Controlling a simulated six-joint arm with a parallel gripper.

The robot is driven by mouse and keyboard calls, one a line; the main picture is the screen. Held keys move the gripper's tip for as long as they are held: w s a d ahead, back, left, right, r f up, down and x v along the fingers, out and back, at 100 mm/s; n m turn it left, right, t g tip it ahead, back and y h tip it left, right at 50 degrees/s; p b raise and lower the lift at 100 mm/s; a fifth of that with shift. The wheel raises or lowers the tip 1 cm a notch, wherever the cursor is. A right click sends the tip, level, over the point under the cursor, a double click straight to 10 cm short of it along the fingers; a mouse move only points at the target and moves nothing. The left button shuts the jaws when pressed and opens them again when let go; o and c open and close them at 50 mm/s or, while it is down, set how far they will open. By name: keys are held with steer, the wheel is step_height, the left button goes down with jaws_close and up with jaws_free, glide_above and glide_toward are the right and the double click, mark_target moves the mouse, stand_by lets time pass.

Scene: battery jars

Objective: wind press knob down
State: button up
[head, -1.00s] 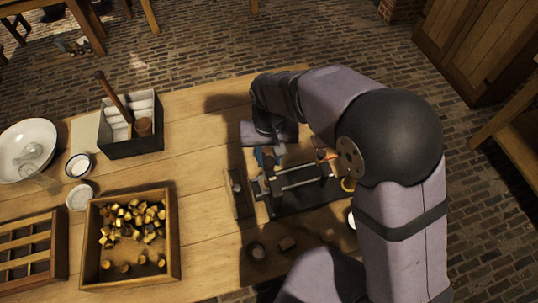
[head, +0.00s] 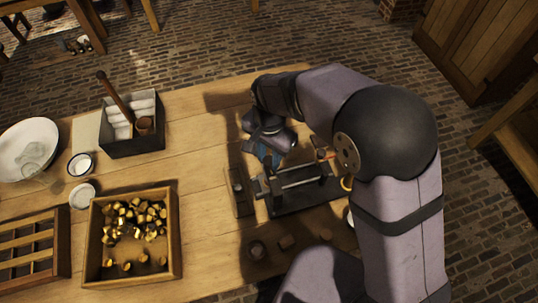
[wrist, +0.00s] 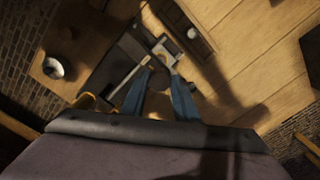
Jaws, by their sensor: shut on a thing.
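The press has a dark base and pale metal rods (head: 305,182); it lies on the wooden table under my arm. In the wrist view its long rod (wrist: 128,80) runs up toward a pale block (wrist: 171,50) at one end. My gripper (head: 268,166) reaches down at the left end of the press. In the wrist view the two blue fingers of my gripper (wrist: 162,71) point at that end and are shut on the press knob. The knob is small, dim and mostly hidden between the fingertips.
A wooden tray (head: 91,238) of brass pieces stands left of the press. A dark box (head: 133,143) with white rolls stands behind it. A small dark strip (head: 238,187) lies just left of the press. Bare table (head: 205,140) lies between.

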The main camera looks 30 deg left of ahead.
mark_target(269, 160)
steer(key=shift+w+a+r, duration=0.1)
steer(key=shift+w, duration=0.05)
stand_by(0.3)
steer(key=o, duration=1.1)
steer(key=shift+c, duration=0.2)
steer(key=shift+r+b, duration=1.05)
steer(key=shift+r, duration=2.6)
